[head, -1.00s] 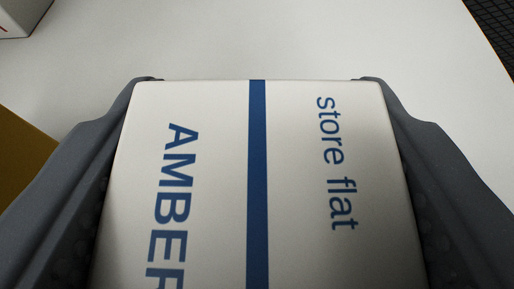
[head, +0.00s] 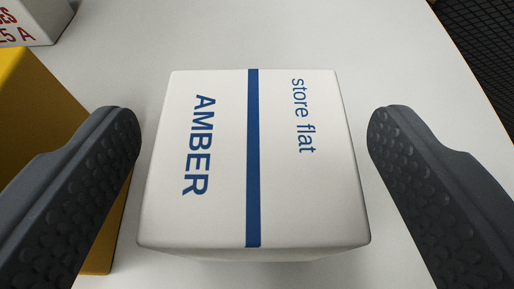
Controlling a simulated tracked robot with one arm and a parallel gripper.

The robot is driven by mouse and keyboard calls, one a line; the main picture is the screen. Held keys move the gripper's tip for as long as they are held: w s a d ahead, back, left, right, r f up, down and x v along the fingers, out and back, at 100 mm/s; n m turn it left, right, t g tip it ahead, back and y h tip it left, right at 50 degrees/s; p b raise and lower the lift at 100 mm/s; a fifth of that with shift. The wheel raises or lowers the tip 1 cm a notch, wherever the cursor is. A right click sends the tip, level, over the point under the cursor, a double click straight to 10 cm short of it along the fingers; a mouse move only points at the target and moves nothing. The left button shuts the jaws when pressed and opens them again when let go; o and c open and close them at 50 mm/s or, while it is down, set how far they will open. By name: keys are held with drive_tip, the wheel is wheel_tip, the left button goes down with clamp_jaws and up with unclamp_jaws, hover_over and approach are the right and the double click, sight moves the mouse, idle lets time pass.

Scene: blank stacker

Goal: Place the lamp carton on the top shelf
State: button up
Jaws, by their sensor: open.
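A white carton (head: 220,150) with a blue stripe and the words "AMBER" and "store flat" sits on a white surface, in the middle of the head view. No lamp wording or picture shows on the faces I see, so I cannot tell whether it is the lamp carton. My gripper (head: 253,125) is open, with one dark studded finger on each side of the carton. Visible gaps separate both fingers from it. The top shelf cannot be made out as such.
A yellow box (head: 45,120) stands close on the left, partly behind my left finger. Another white carton with red lettering (head: 35,18) is at the top left. The white surface (head: 390,60) is bare beyond the carton. A dark grid (head: 485,45) lies past its right edge.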

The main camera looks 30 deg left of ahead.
drive_tip(key=v, duration=0.9)
drive_tip(key=shift+w, duration=0.1)
drive_tip(key=w+d+r+t+h, duration=0.1)
drive_tip(key=w+r+t+h, duration=0.15)
drive_tip(key=w+r, duration=0.4)
drive_tip(key=w+d+r+t+h, duration=0.1)
drive_tip(key=w+d+r+h, duration=0.15)
drive_tip(key=r, duration=0.65)
wheel_tip(320, 180, up, 17)
drive_tip(key=w+a+m+t+h, duration=0.1)
drive_tip(key=a+m+t+h, duration=0.15)
drive_tip(key=h, duration=0.25)
drive_tip(key=s+a+r+m+h, duration=0.1)
drive_tip(key=s+a+r+m, duration=0.1)
drive_tip(key=s+a+r, duration=0.3)
drive_tip(key=s+a+r+m+h, duration=0.1)
drive_tip(key=s+a+r+m, duration=0.15)
drive_tip(key=r, duration=0.45)
drive_tip(key=s+a+r+g+y, duration=0.1)
drive_tip(key=s+a+r+y, duration=0.1)
drive_tip(key=s+a, duration=0.2)
drive_tip(key=s+a+r+y, duration=0.1)
drive_tip(key=s+a+y, duration=0.1)
drive_tip(key=s+a, duration=0.3)
drive_tip(key=a, duration=0.3)
drive_tip(key=shift+r+g+y, duration=0.35)
drive_tip(key=shift+g+y, duration=0.05)
